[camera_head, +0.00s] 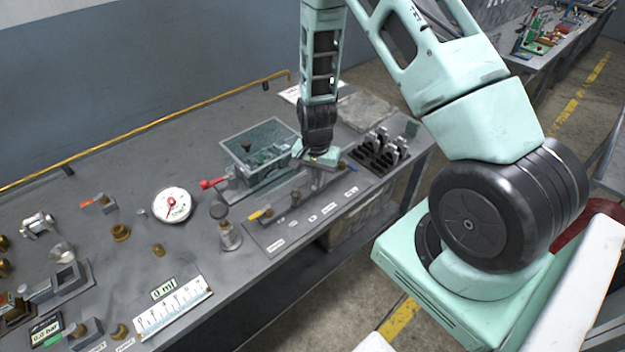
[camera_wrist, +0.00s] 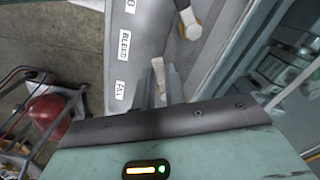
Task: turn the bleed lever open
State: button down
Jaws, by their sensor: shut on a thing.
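My gripper (camera_head: 318,166) is low over the right part of the labelled valve panel (camera_head: 272,232), and its fingers also show in the wrist view (camera_wrist: 162,84). It is shut on a pale, narrow lever (camera_wrist: 158,67), which looks like the bleed lever. The BLEED label (camera_wrist: 126,45) and the FILL label (camera_wrist: 121,91) lie left of it on the panel in the wrist view. The lever's lower part is hidden by the fingers, and my gripper hides it in the head view. I cannot read how far it is turned.
A clear-walled tank (camera_head: 262,155) stands behind the panel, close to my gripper. Black switches (camera_head: 381,149) stand to the right. A yellow-handled valve (camera_head: 259,214) and a dial gauge (camera_head: 172,204) are to the left. A brass hex fitting (camera_wrist: 192,27) is beyond the fingers.

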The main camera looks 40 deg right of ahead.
jog(key=n, duration=0.2)
jog(key=s+d+n+b, duration=0.1)
jog(key=shift+f+n, duration=0.1)
jog(key=shift+n, duration=0.3)
jog(key=n, duration=0.2)
jog(key=b, duration=0.1)
jog(key=shift+s+d+n, duration=0.25)
jog(key=shift+d+n, duration=0.1)
jog(key=shift+n, duration=0.05)
jog(key=shift+s+d+n+b, duration=0.1)
jog(key=shift+d+n+b, duration=0.3)
jog(key=shift+n, duration=1)
jog(key=shift+s+d+n+b, duration=0.1)
jog(key=shift+d+n, duration=0.45)
jog(key=shift+n, duration=0.85)
jog(key=c, duration=1.5)
grip_release()
jog(key=shift+o, duration=0.2)
jog(key=shift+r, duration=0.2)
notch_tip(320, 180, up, 17)
jog(key=b, duration=0.1)
jog(key=shift+b, duration=0.4)
jog(key=shift+r, duration=0.1)
